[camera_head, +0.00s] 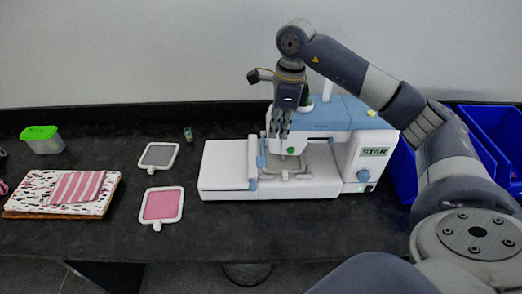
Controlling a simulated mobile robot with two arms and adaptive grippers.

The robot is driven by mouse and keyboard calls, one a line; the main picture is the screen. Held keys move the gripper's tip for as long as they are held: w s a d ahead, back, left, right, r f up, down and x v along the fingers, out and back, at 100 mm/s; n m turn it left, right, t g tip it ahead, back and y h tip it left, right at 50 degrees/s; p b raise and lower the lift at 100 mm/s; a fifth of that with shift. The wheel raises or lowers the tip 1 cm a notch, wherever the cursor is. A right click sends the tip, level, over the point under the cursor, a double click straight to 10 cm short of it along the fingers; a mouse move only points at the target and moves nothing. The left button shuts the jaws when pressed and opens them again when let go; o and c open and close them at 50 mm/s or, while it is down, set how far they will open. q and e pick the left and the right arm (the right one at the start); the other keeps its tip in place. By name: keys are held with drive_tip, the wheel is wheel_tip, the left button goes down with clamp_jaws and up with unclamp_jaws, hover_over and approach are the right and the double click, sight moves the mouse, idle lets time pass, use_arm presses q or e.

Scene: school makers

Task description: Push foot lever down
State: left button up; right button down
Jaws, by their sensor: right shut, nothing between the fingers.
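A white and blue embroidery machine (355,150) marked STAR stands on the black table. Its flat white bed (226,166) extends to the left. My right gripper (279,137) is shut and empty, pointing down at the machine's needle head, above a small hoop (296,172) on the bed. I cannot tell whether its fingertips touch the machine. The foot lever cannot be made out; the gripper covers part of the head. My left gripper is not in view.
Two hoops, one grey (158,155) and one pink (161,205), lie left of the machine. A green-lidded box (42,141) and a board with patterned cloth (40,190) lie farther left. Blue bins (488,135) stand right. The front table is clear.

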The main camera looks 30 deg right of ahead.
drive_tip(key=shift+s+d+r, duration=0.1)
drive_tip(key=shift+r, duration=1)
drive_tip(key=shift+s+d+r, duration=0.1)
drive_tip(key=shift+r, duration=1)
